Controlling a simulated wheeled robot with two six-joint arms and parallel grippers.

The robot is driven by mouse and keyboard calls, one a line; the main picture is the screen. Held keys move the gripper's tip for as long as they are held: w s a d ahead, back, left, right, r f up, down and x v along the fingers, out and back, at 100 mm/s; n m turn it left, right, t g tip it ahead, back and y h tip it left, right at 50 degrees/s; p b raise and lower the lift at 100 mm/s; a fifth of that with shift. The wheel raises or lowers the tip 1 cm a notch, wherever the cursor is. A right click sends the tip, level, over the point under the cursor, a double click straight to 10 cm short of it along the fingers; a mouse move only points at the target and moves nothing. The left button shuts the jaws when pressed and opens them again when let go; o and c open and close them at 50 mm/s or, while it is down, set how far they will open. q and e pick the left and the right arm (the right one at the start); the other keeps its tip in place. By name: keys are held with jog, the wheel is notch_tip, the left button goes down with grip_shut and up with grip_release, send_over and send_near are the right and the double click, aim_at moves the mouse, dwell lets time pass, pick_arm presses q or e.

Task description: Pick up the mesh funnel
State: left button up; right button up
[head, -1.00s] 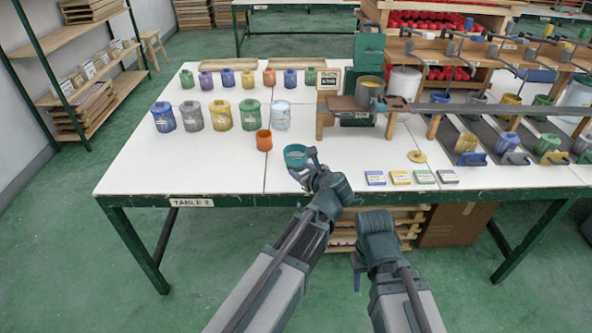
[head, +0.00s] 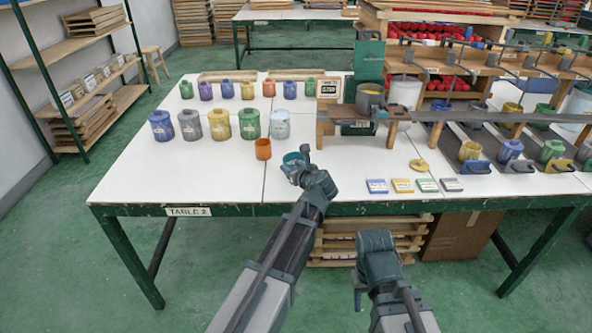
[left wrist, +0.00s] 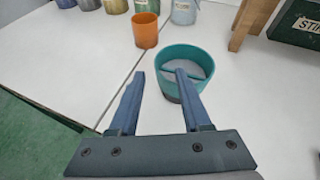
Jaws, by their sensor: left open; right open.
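The mesh funnel (head: 290,158) is a teal round cup with a grey inside, standing on the white table near its front edge. It also shows in the left wrist view (left wrist: 170,83), with a bar across its inside. My left gripper (head: 298,165) is open at the funnel. In the left wrist view, one finger lies over the funnel's opening and the other is outside, left of its wall. I cannot tell whether the fingers touch it. My right gripper (head: 358,288) is open, low in front of the table, away from the funnel; its fingers are hardly visible.
An orange cup (head: 263,149) stands just behind and left of the funnel. Several paint jars (head: 220,124) stand further back. A wooden stand (head: 350,128) with a pot is to the right. Small coloured cards (head: 402,186) and a yellow ring (head: 419,165) lie to the right. The front left tabletop is clear.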

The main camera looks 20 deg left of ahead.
pick_arm(q)
jog(key=shift+b+x, duration=1)
jog(key=shift+x, duration=1.4)
jog(key=shift+w+a+f, duration=0.2)
jog(key=shift+w+a, duration=0.05)
jog(key=shift+w, duration=0.05)
jog(key=shift+c, duration=0.3)
grip_shut()
